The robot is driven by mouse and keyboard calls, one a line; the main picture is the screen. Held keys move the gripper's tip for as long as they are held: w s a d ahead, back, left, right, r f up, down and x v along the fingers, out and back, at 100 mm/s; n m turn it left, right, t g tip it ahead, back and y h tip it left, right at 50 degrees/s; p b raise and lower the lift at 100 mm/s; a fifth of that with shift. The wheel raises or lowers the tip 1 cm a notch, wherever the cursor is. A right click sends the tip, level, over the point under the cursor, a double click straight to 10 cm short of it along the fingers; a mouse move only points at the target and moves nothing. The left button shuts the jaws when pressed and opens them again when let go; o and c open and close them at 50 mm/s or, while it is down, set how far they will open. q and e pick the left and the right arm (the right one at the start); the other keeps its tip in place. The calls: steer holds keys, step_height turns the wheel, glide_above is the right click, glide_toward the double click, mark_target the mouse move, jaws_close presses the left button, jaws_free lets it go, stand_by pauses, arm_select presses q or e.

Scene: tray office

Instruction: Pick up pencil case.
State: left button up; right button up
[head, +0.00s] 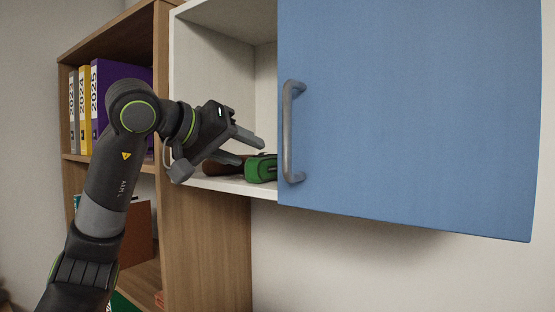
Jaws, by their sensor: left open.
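A green object (261,168) with a dark part lies on the floor of the white wall cabinet, partly behind the blue door's edge. A brown rounded object (218,168) lies left of it, partly hidden by my left gripper. I cannot tell for sure which of the two is the pencil case. My left gripper (251,150) is open, with its fingers pointing right, at the cabinet opening. Its fingertips are close to the green object in the picture; I see nothing held between them. My right gripper is not in view.
The blue door (410,110) covers the right part of the cabinet (222,50); its grey handle (289,130) stands close to the fingertips. A wooden shelf (205,250) with binders (98,100) stands on the left. The cabinet's upper inside looks empty.

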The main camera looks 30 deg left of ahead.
mark_target(263, 161)
arm_select(q)
steer(key=shift+w+d+f, duration=0.2)
steer(key=shift+w, duration=0.45)
steer(key=shift+w+p, duration=0.1)
steer(key=shift+p, duration=0.25)
steer(key=shift+w+d+f+p, duration=0.15)
steer(key=shift+w+p, duration=0.1)
steer(key=shift+p, duration=0.1)
steer(key=p+x, duration=0.2)
steer(key=x, duration=0.1)
steer(key=shift+w+f, duration=0.1)
steer(key=shift+f, duration=0.05)
steer(key=shift+w+d+f, duration=0.15)
steer(key=shift+w+f, duration=0.1)
steer(key=shift+w, duration=0.15)
steer(key=shift+s, duration=0.2)
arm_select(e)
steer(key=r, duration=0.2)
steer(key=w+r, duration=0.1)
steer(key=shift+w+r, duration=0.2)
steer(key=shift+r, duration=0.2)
arm_select(q)
steer(key=c, duration=0.7)
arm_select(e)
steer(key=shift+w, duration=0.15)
